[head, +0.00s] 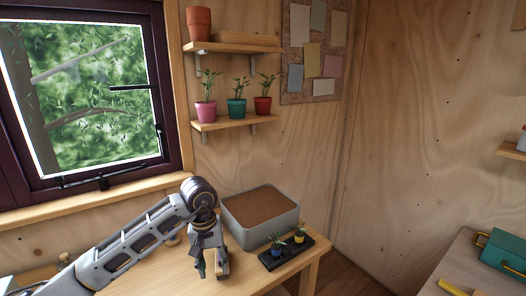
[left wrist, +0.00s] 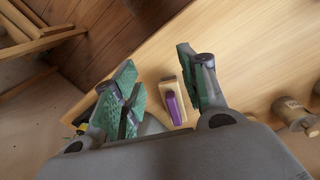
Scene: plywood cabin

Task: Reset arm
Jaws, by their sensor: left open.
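My left arm reaches in from the left in the head view, and my left gripper (head: 211,264) points down over the wooden table (head: 290,268), left of the grey planter box. In the left wrist view the left gripper (left wrist: 160,88) has its two green-padded fingers spread apart. A small wooden block with a purple part (left wrist: 173,103) shows between the fingers, apparently on the table below; no finger visibly holds it. My right gripper is not in view.
A grey soil-filled planter box (head: 266,236) stands on the table. A teal toolbox (head: 503,251) sits on another surface at right.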

